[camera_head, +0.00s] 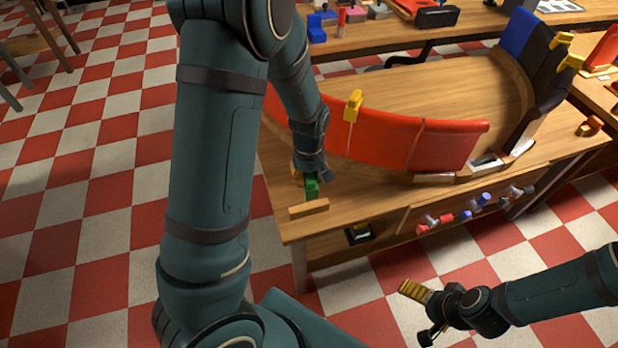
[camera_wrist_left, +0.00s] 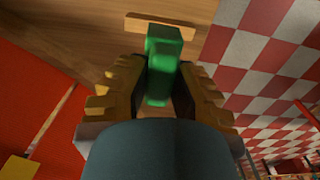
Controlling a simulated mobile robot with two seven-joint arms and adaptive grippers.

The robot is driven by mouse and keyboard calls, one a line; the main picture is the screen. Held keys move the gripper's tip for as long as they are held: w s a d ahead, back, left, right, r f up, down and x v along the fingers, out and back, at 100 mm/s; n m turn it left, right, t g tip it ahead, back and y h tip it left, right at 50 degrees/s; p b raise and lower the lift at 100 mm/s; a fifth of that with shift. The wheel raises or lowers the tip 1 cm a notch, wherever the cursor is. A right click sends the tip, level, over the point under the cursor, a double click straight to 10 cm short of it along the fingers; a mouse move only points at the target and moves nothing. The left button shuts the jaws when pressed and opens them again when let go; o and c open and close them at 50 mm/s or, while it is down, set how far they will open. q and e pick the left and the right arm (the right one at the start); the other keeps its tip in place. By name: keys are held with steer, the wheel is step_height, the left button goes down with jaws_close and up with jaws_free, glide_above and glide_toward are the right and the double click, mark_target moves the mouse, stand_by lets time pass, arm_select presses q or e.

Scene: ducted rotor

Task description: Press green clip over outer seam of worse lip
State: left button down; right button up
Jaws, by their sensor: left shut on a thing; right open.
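A green clip (camera_head: 311,187) is held by my left gripper (camera_head: 304,180) near the left end of the wooden table. In the left wrist view the clip (camera_wrist_left: 163,62) sits between the two yellow ridged fingers of the gripper (camera_wrist_left: 158,85). The red curved lip (camera_head: 380,138) stands on the table to the right of the gripper, apart from the clip. My right gripper (camera_head: 412,290) is open and empty, low in front of the table.
A small wooden block (camera_head: 309,209) lies at the table's front-left corner. Blue and black curved panels (camera_head: 540,65) stand at the right with yellow clips (camera_head: 568,60). Red and blue tools (camera_head: 470,207) hang on the table's front. A back table (camera_head: 480,25) holds more parts.

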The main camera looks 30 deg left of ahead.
mark_target(309, 175)
arm_select(q)
steer(key=shift+r+p, duration=1.65)
steer(key=shift+r, duration=0.35)
steer(key=shift+f, duration=0.1)
